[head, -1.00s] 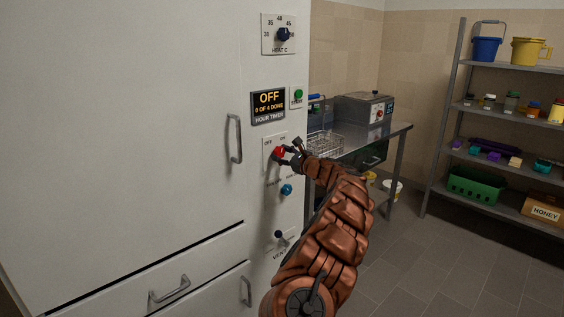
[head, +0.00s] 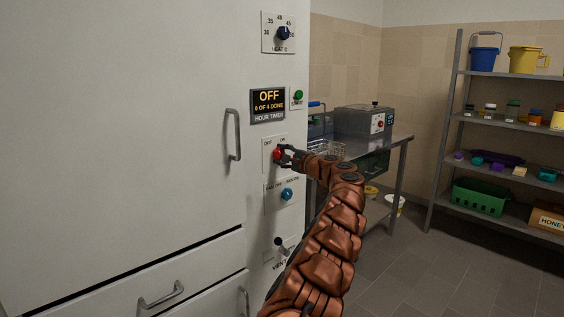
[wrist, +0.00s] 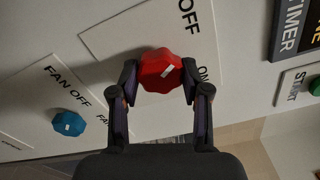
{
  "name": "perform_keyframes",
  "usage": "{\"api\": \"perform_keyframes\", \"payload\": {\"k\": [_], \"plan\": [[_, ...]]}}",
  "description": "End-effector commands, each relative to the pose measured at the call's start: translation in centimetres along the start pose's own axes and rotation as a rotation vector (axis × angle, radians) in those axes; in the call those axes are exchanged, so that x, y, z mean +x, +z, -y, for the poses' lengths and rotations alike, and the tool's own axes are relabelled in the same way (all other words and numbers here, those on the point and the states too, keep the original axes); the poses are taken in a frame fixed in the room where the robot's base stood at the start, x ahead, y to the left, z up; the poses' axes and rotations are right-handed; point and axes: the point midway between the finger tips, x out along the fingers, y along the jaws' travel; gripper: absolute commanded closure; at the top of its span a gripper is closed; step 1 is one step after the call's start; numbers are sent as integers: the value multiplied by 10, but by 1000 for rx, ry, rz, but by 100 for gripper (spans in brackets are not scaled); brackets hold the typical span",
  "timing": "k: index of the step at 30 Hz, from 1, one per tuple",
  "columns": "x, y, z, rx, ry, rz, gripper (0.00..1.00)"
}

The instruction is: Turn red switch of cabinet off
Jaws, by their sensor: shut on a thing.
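The white cabinet (head: 120,120) fills the left of the head view. Its red switch (head: 277,155) is a round knob on a plate marked OFF and ON. In the wrist view the red knob (wrist: 161,71) is faceted, with a white mark on its face, and sits between the two fingers. My gripper (head: 284,155) is shut on the red knob, one finger on each side; the gripper shows from behind in the wrist view (wrist: 160,85). The knob's white mark looks tilted, and I cannot tell for sure which label it points to.
A blue fan knob (head: 286,194) is just below, and a vent lever (head: 279,242) lower. The timer display (head: 268,104) reads OFF, with a green start button (head: 298,96) beside it. A steel table (head: 385,143) and shelf (head: 447,130) stand to the right.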

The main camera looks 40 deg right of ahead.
Motion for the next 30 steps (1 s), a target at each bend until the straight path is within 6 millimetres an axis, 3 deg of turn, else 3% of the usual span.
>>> {"api": "perform_keyframes", "payload": {"k": [20,21,27,30], "plan": [[1,1,0,-64,0,3,88],[1,1,0,-64,0,2,51],[0,1,0,-63,0,2,31],[0,0,0,-62,0,1,28]]}}
